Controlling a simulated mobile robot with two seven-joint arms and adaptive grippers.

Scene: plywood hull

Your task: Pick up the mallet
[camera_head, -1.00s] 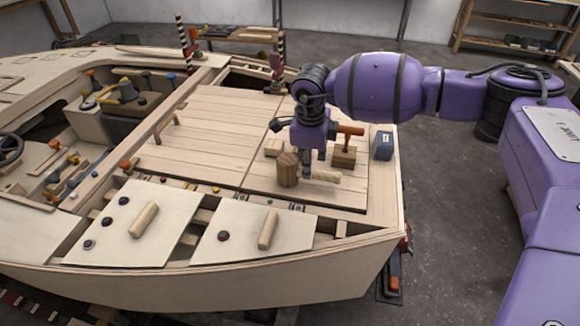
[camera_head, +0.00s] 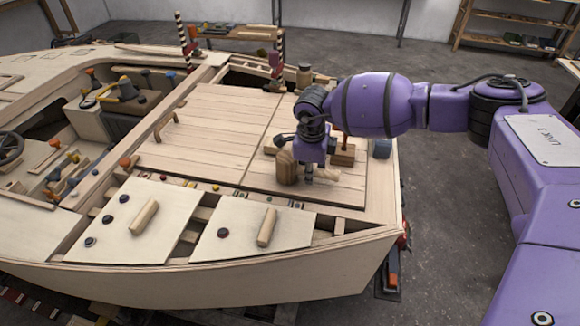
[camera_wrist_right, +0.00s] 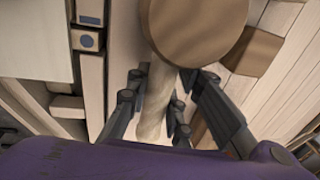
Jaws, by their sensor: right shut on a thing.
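The mallet lies on the plank deck at the boat's right part, its round brown wooden head (camera_head: 287,168) to the left and its pale handle (camera_head: 328,178) pointing right. My right gripper (camera_head: 309,178) is down over the handle, just beside the head. In the right wrist view the mallet's head (camera_wrist_right: 195,28) is large at the top, and the pale handle (camera_wrist_right: 153,105) runs down between the fingers of my right gripper (camera_wrist_right: 155,112), which is shut on it. The fingers hide part of the handle. My left gripper is not in view.
A wooden block (camera_head: 343,157) with an upright tool stands close behind my right gripper. A brown jar (camera_head: 305,76) stands farther back. The planks to the left (camera_head: 205,140) are mostly clear.

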